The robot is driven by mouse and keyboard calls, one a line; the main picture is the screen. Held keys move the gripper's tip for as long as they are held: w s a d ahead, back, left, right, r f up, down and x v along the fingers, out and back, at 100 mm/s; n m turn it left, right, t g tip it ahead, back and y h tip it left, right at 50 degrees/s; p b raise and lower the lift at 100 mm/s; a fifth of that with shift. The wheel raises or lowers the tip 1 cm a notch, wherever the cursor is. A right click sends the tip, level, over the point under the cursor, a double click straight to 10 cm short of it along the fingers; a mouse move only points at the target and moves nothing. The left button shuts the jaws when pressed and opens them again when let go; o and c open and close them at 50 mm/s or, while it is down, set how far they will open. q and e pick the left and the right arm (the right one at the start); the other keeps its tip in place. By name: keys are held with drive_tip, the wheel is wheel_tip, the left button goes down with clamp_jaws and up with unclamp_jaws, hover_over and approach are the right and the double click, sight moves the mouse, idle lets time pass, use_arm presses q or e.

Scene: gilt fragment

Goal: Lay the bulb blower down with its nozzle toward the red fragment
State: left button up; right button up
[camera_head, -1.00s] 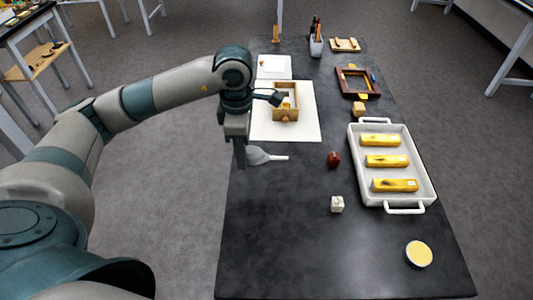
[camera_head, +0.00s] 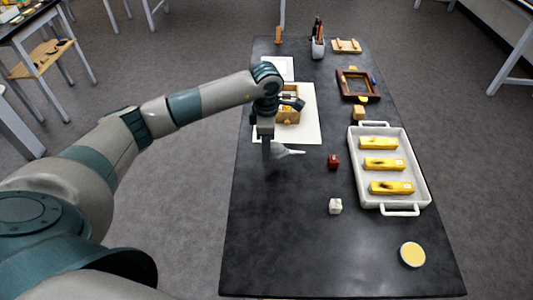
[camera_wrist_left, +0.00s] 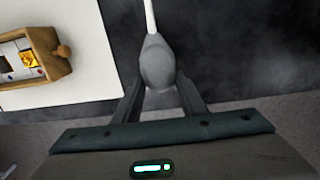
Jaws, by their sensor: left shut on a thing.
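The grey bulb blower (camera_head: 281,149) is in my left gripper (camera_head: 267,152), near the left edge of the dark table. Its pale nozzle points right, toward the red fragment (camera_head: 333,161), with a gap between them. In the left wrist view the blower's bulb (camera_wrist_left: 157,65) sits between the two fingers of the left gripper (camera_wrist_left: 160,90), and the nozzle runs up out of the top edge. The finger hides part of the bulb in the head view. I cannot tell whether the blower touches the table. My right gripper is not in view.
A white sheet (camera_head: 308,128) with a wooden box (camera_head: 289,117) lies behind the blower. A white tray (camera_head: 417,166) holding 3 gilded bars is at the right. A white cube (camera_head: 335,206) and a round yellow-topped dish (camera_head: 412,254) stand nearer. The front left table is clear.

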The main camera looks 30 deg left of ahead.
use_arm(q)
drive_tip(key=shift+f, duration=0.2)
wheel_tip(320, 180, down, 3)
drive_tip(key=shift+r+p, duration=0.15)
drive_tip(key=shift+p, duration=1)
drive_tip(key=shift+f, duration=0.5)
